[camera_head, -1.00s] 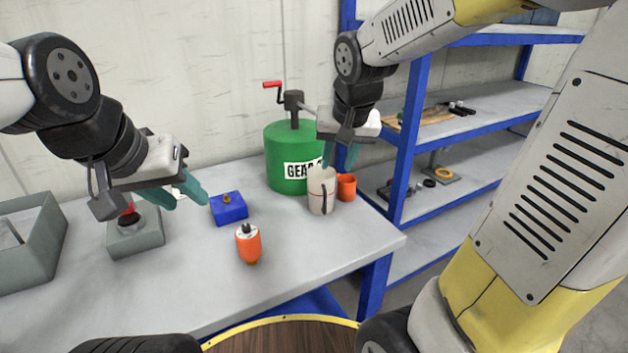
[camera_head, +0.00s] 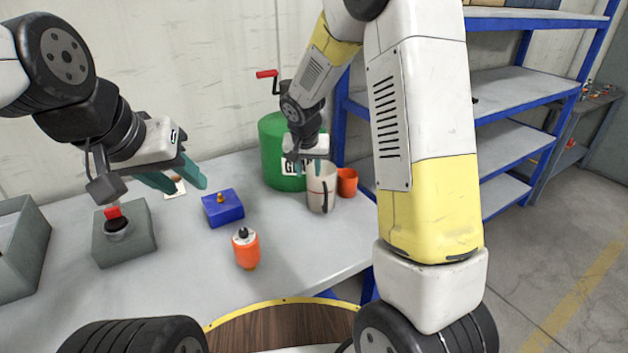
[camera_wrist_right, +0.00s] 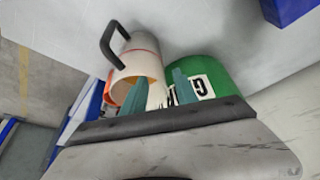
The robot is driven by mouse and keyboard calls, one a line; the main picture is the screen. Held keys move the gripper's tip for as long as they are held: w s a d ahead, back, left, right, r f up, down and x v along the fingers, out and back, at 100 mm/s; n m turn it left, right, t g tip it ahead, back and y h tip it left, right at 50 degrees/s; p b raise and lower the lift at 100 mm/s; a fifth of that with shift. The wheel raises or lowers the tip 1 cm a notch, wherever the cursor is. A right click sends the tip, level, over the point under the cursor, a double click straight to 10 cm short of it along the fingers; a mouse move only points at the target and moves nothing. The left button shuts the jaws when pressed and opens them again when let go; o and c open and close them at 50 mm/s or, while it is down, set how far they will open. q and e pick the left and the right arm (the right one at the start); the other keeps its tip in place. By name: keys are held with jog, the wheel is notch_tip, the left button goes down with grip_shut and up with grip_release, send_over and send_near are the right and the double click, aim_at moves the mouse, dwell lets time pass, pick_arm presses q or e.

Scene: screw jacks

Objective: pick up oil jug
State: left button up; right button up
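The oil jug is a pale cylindrical jug (camera_head: 322,192) with a dark handle, upright on the workbench in front of the green drum. My right gripper (camera_head: 308,168) is just above and behind its rim. In the right wrist view the jug (camera_wrist_right: 140,62) shows its open mouth and handle. There my right gripper (camera_wrist_right: 158,88) has its teal fingers apart. One finger overlaps the mouth; I cannot tell whether it is inside the jug. My left gripper (camera_head: 186,182) is open and empty above the left part of the bench.
A green drum (camera_head: 272,145) with a red-handled crank stands behind the jug. An orange cup (camera_head: 347,182) is close on its right. A blue box (camera_head: 222,209), an orange bottle (camera_head: 245,250) and a grey button box (camera_head: 124,243) are on the bench. Blue shelving (camera_head: 510,90) stands right.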

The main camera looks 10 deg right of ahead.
aim_at(309, 181)
jog(key=x, duration=0.6)
grip_shut()
dwell(1.3)
